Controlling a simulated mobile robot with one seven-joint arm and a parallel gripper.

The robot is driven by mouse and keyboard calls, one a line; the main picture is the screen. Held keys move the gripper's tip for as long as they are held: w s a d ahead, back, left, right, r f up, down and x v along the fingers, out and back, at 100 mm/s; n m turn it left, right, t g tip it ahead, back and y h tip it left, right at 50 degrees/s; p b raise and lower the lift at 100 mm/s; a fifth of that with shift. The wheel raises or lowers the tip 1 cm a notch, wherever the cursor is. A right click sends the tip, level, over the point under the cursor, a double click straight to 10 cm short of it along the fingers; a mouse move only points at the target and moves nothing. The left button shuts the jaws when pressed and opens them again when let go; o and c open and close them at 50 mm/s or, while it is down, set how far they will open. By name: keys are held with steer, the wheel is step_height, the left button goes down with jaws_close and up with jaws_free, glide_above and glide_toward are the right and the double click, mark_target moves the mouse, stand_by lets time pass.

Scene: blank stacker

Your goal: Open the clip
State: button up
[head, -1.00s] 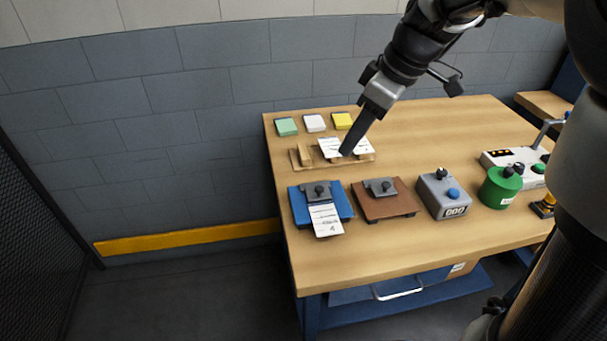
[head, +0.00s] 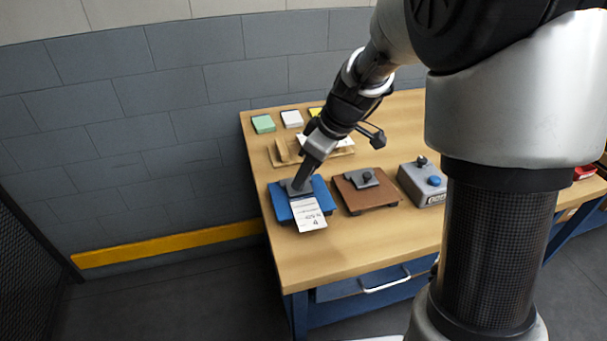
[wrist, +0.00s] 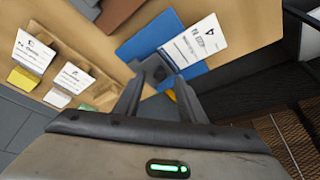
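The blue clipboard (head: 322,190) lies at the table's near left corner; it also shows in the wrist view (wrist: 140,40). A grey clip (wrist: 153,70) with a dark knob sits on it. A printed white card (head: 308,215) lies under the clip and hangs over the board's near edge; it also shows in the wrist view (wrist: 205,45). My gripper (head: 300,184) points down at the clip and partly hides it in the head view. In the wrist view its fingers (wrist: 160,80) stand apart, one on each side of the clip's knob area. Contact cannot be told.
A brown clipboard (head: 385,196) with its own clip lies to the right, then a grey box (head: 418,188) with a blue button. Behind are a wooden rack (head: 282,150) with cards and coloured pads, such as the green one (head: 263,124). The wall is at the left.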

steer(key=shift+x, duration=0.8)
jaws_close()
steer(key=shift+r, duration=0.1)
